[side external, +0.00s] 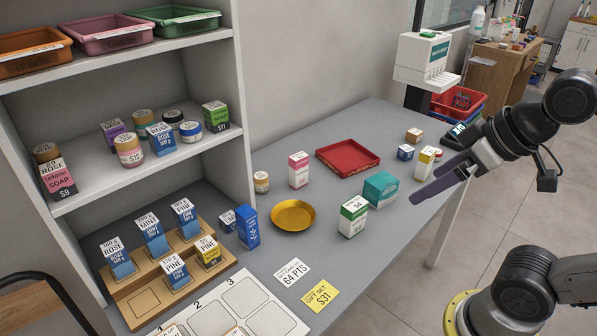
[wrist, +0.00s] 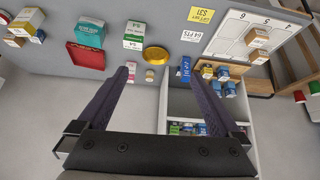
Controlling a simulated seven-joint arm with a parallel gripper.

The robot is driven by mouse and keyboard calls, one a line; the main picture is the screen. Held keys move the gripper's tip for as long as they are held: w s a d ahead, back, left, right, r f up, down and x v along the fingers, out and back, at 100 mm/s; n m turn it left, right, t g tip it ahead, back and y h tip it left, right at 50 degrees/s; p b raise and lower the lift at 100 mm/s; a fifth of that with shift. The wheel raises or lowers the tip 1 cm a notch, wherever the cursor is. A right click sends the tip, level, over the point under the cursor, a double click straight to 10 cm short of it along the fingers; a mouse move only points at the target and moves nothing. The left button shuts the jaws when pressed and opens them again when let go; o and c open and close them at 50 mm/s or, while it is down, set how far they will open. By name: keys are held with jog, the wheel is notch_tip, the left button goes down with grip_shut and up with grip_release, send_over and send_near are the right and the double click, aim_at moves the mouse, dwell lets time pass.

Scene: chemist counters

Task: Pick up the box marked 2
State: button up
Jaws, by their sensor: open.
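No box with a clear lone 2 can be made out. A white board (side external: 215,325) at the front has cells numbered 1, 2 and 3, with small boxes partly cut off at the bottom edge. In the wrist view the board (wrist: 235,45) carries tan-and-white boxes (wrist: 257,38) whose marks are too small to read. My gripper (side external: 424,180) is open and empty at the counter's right edge, well away from the board. Its two dark purple fingers are spread apart in the wrist view (wrist: 157,78).
A gold dish (side external: 293,216), green-and-white box (side external: 353,216), teal box (side external: 380,189), pink box (side external: 299,170) and red tray (side external: 365,151) stand on the counter. A wooden stepped rack (side external: 150,305) holds several blue boxes and a yellow one. Shelves rise at left.

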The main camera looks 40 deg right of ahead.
jog(key=w+r, duration=0.5)
jog(key=w, duration=0.2)
jog(key=m+g, duration=0.1)
jog(key=g, duration=0.1)
send_over(302, 161)
jog(key=s, duration=0.2)
notch_tip(302, 161, down, 22)
jog(key=shift+h, duration=0.3)
jog(key=x, duration=0.6)
jog(key=shift+f, duration=0.25)
jog(key=shift+x, duration=3)
jog(key=c, duration=1.5)
jog(key=shift+r, duration=0.1)
